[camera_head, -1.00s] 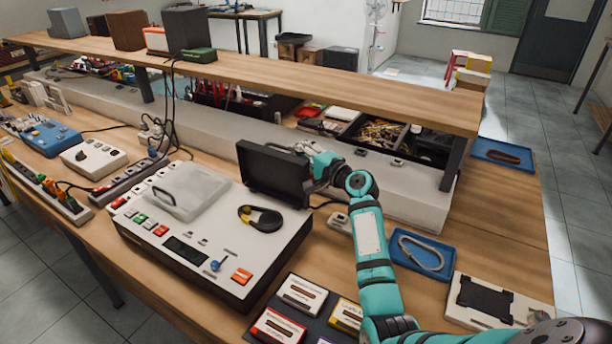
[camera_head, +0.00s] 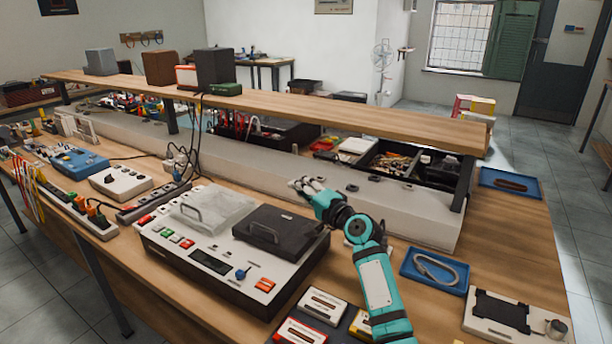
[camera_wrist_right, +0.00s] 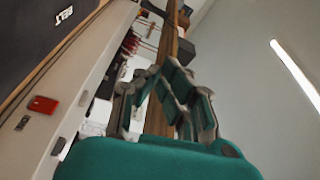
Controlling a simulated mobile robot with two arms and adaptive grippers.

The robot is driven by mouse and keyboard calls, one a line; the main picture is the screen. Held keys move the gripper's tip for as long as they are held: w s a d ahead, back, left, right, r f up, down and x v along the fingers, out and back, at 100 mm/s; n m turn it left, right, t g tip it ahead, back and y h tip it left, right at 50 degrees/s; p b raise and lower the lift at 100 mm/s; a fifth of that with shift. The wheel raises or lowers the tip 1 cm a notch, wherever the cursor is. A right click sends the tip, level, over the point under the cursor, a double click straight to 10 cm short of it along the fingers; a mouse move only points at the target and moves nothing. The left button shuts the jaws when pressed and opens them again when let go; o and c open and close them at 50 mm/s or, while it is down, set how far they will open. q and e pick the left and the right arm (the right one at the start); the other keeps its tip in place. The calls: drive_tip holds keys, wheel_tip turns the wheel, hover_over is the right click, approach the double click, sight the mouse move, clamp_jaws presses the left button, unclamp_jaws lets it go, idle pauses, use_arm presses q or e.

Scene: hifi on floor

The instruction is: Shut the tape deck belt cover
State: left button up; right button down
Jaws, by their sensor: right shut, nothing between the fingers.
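The tape deck (camera_head: 222,277) is a cream box with a dark front on the workbench. Its black belt cover (camera_head: 280,234), with a handle on top, lies flat over the right part of the deck's top. The dark cover (camera_wrist_right: 45,30) also shows in the right wrist view, with a "BELT" label. My right gripper (camera_head: 303,185) is shut and empty, above and behind the cover and apart from it. It also shows in the right wrist view (camera_wrist_right: 165,85). My left gripper is not in view.
A clear lid (camera_head: 208,210) with a handle covers the deck's left part. A wooden shelf (camera_head: 330,110) runs behind the deck. Cassettes (camera_head: 322,306) lie in front, and a blue tray with a cable (camera_head: 434,270) is at the right.

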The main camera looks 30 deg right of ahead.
hover_over(283, 243)
drive_tip(key=w+d, duration=0.1)
drive_tip(key=f, duration=0.4)
drive_tip(key=shift+d+f, duration=0.1)
drive_tip(key=shift+d, duration=0.1)
drive_tip(key=shift+s+a+f+b, duration=0.2)
drive_tip(key=shift+a+f, duration=0.2)
drive_tip(key=shift+f, duration=0.2)
drive_tip(key=shift+s+a+f+b, duration=0.1)
drive_tip(key=shift+s+a+f, duration=0.1)
drive_tip(key=shift+a+f, duration=0.3)
drive_tip(key=shift+d+f, duration=0.1)
drive_tip(key=shift+s, duration=0.1)
drive_tip(key=s+d, duration=0.2)
drive_tip(key=s, duration=0.9)
drive_tip(key=shift+s+f, duration=0.3)
drive_tip(key=shift+f, duration=0.05)
drive_tip(key=shift+f, duration=0.1)
